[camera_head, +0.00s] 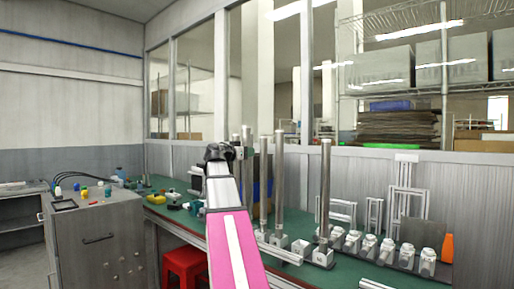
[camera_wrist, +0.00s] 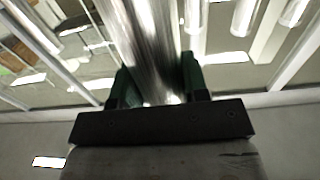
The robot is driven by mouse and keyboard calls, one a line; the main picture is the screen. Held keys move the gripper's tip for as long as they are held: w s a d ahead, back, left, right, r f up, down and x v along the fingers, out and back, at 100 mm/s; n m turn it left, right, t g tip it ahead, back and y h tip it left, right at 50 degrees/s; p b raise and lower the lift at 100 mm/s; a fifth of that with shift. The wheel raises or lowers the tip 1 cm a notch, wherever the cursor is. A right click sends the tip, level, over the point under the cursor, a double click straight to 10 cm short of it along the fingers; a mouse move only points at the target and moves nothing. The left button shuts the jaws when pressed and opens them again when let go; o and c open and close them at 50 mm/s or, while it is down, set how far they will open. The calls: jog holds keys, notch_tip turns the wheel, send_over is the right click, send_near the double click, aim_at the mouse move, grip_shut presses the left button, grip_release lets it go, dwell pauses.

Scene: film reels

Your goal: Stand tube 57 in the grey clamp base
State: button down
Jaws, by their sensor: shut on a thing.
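My gripper (camera_head: 219,152) is raised at the end of my pink and white arm, above the green bench in the head view. In the wrist view its green-padded fingers (camera_wrist: 155,78) are shut on a shiny metal tube (camera_wrist: 148,45). No number shows on this tube, so I cannot tell whether it is tube 57. In the head view my arm and gripper hide most of what they hold. Small grey clamp bases (camera_head: 301,247) stand on the bench right of my arm; I cannot tell which one the task names.
Tall metal tubes stand upright on the bench, one (camera_head: 325,190) at right and others (camera_head: 279,185) close beside my arm. Several pale fittings (camera_head: 386,250) line the right side near an orange object (camera_head: 447,247). A grey cabinet (camera_head: 100,240) and red stool (camera_head: 186,266) are left.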

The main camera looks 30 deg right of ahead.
jog(key=w+a+f+n+t+y, duration=0.4)
jog(key=a+f, duration=0.3)
jog(key=a, duration=0.5)
jog(key=w+a+f+n+t+y, duration=0.5)
jog(key=w+a+f+n+y, duration=0.1)
jog(key=a, duration=0.6)
jog(key=w+a+f+n+t+y, duration=0.4)
jog(key=a+f+y, duration=0.3)
jog(key=a, duration=0.6)
jog(key=shift+w+f+n, duration=0.5)
jog(key=shift+w+f, duration=0.05)
jog(key=shift+f, duration=0.3)
jog(key=shift+w+a, duration=0.1)
jog(key=shift+a, duration=0.05)
